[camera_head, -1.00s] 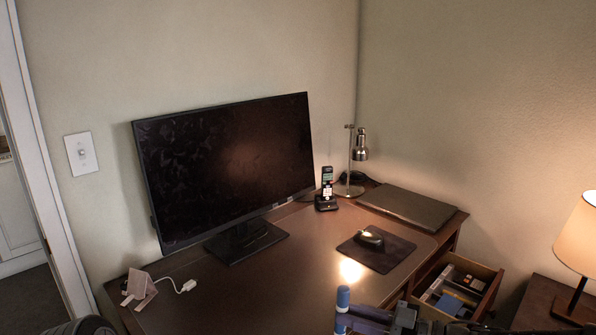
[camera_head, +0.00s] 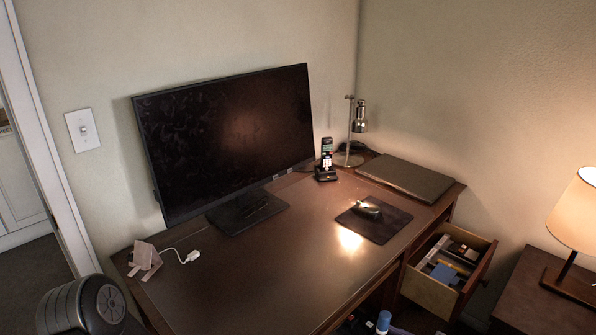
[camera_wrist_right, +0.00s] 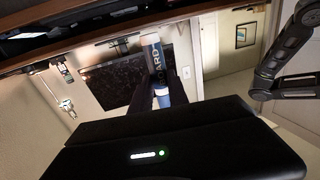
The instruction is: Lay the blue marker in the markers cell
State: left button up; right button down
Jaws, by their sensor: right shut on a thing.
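In the head view the marker's blue cap (camera_head: 384,322) shows upright at the bottom edge, left of the open drawer and in front of the desk. Most of the right gripper is cut off there. The open drawer (camera_head: 425,290) has several cells with dark, grey and blue things in them. I cannot tell which is the markers cell. My left gripper is out of view.
The desk (camera_head: 250,275) carries a monitor (camera_head: 228,140), a phone (camera_head: 326,165), a mouse on a mat (camera_head: 390,229), a laptop (camera_head: 405,178) and a metal lamp (camera_head: 350,130). A side table (camera_head: 525,300) with a shaded lamp (camera_head: 578,215) stands right of the drawer.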

jog(key=shift+w+r, duration=0.1)
jog(key=w+r+m+t+h, duration=0.4)
jog(key=w+m+t+h, duration=0.3)
jog(key=w+m+h, duration=0.3)
jog(key=w+h, duration=0.2)
jog(key=h, duration=0.2)
jog(key=shift+w+r+m+h, duration=0.15)
jog(key=shift+r+m+h, duration=0.15)
jog(key=shift+m, duration=0.1)
